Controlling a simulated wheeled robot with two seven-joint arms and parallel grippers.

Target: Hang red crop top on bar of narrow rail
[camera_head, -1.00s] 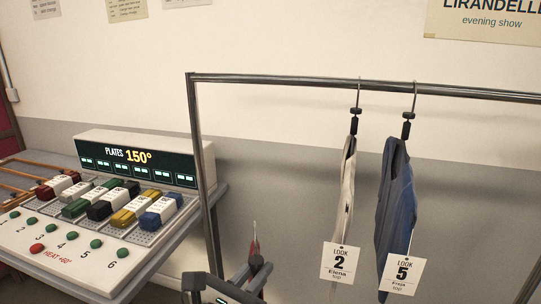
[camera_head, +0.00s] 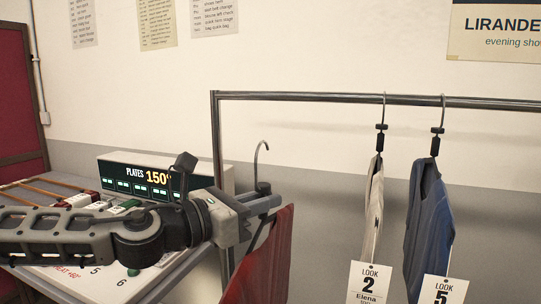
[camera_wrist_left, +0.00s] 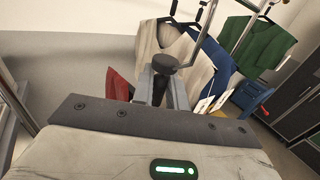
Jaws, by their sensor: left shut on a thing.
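The red crop top (camera_head: 262,268) hangs from a hanger whose hook (camera_head: 262,150) points up. My left gripper (camera_head: 268,203) is shut on the hanger just below the hook, and the hook is below the bar's height in the head view, apart from it. The red top also shows in the left wrist view (camera_wrist_left: 119,85), left of the fingers. The bar (camera_head: 330,98) of the narrow rail runs across the head view. My right gripper is not in view.
A cream top with a Look 2 tag (camera_head: 369,283) and a blue top (camera_head: 427,215) with a Look 5 tag hang on the bar. The bar is free left of them. A plate console (camera_head: 140,177) stands at left. A green garment (camera_wrist_left: 262,42) shows in the wrist view.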

